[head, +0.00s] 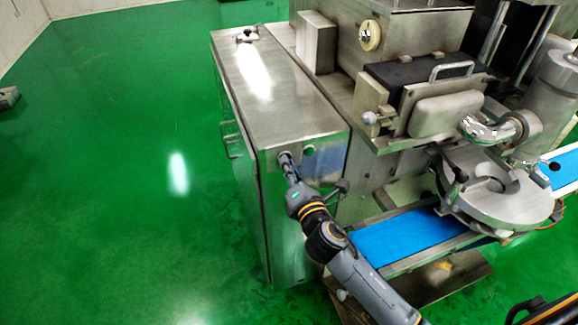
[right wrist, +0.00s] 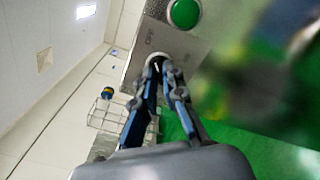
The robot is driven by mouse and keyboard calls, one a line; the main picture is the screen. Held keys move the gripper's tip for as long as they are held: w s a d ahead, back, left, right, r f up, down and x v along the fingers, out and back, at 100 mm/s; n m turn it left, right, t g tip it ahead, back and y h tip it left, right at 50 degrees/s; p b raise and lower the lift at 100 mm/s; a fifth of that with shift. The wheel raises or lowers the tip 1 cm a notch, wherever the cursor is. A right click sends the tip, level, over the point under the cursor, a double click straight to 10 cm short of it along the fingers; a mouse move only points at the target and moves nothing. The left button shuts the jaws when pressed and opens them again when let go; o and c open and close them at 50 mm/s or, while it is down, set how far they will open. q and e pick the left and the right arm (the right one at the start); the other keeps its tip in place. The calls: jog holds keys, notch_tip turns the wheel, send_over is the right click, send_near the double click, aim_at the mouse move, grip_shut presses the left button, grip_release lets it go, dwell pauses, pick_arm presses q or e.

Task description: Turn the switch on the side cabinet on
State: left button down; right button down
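The side cabinet (head: 240,85) is a long steel box left of the machine. Its switch (head: 283,157) is on the upper part of the near end panel. In the right wrist view the switch (right wrist: 156,60) is a small round knob beside an "OFF" label, partly hidden by the fingers. My right gripper (head: 287,166) is at the switch, with its fingertips close together around the knob. In the right wrist view the fingers (right wrist: 162,72) appear closed on it. The switch's exact angle cannot be made out. My left gripper is not in view.
A round green button (right wrist: 184,13) sits beside the switch; it looks dark in the head view (head: 308,151). A blue conveyor belt (head: 410,234) and the machine stand to the right. The green floor (head: 120,180) left of the cabinet is clear.

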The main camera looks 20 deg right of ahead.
jog(key=shift+m, duration=0.4)
jog(key=shift+r+m+p, duration=0.1)
jog(key=shift+m+p, duration=0.25)
jog(key=shift+m, duration=8.15)
jog(key=c, duration=1.4)
grip_release()
jog(key=shift+c, duration=0.2)
jog(key=s, duration=1.2)
jog(key=shift+d, duration=0.25)
